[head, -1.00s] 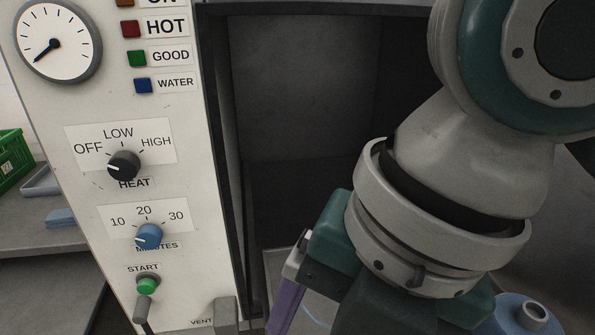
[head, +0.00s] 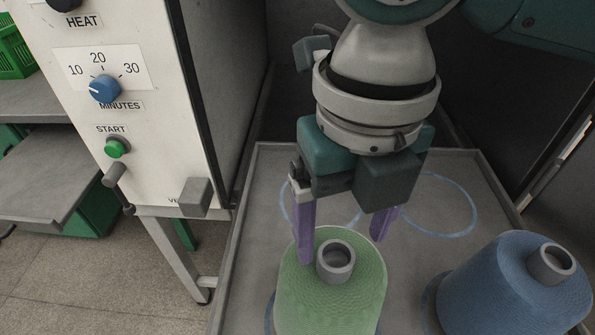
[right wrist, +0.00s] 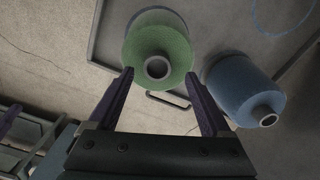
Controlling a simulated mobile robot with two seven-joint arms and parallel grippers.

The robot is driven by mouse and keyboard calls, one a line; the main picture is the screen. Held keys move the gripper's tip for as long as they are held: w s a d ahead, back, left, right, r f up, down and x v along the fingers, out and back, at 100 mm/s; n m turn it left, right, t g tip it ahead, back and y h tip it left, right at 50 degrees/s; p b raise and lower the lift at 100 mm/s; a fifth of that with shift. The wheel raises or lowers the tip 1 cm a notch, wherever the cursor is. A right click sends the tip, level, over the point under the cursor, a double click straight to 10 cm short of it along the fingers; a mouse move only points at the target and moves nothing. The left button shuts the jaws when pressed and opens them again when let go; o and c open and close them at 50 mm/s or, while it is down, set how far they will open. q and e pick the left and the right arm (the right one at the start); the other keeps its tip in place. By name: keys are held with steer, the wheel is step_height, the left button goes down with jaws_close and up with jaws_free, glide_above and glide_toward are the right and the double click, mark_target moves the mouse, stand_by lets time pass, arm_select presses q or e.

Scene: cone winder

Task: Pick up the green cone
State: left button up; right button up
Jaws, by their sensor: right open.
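The green cone (head: 332,290) stands upright on the grey tray (head: 262,215), at the bottom middle of the head view, with a grey core tube at its top. My right gripper (head: 342,250) is open with its purple fingers pointing down at the cone. The left finger overlaps the cone's upper left edge in the head view; the right finger is just behind its upper right. In the right wrist view the green cone (right wrist: 157,54) lies just beyond the two fingertips (right wrist: 160,88), roughly centred between them. I cannot tell whether the fingers touch it.
A blue cone (head: 515,285) stands on the tray to the right of the green one. Blue rings (head: 440,205) mark bare places on the tray. The white control panel (head: 140,120) with knobs and a start button is on the left. Dark walls rise behind the tray.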

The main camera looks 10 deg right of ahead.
mark_target(337, 254)
step_height(337, 254, down, 4)
steer(key=shift+a+r, duration=0.1)
steer(key=shift+a, duration=0.05)
jaws_close()
stand_by(0.7)
stand_by(0.7)
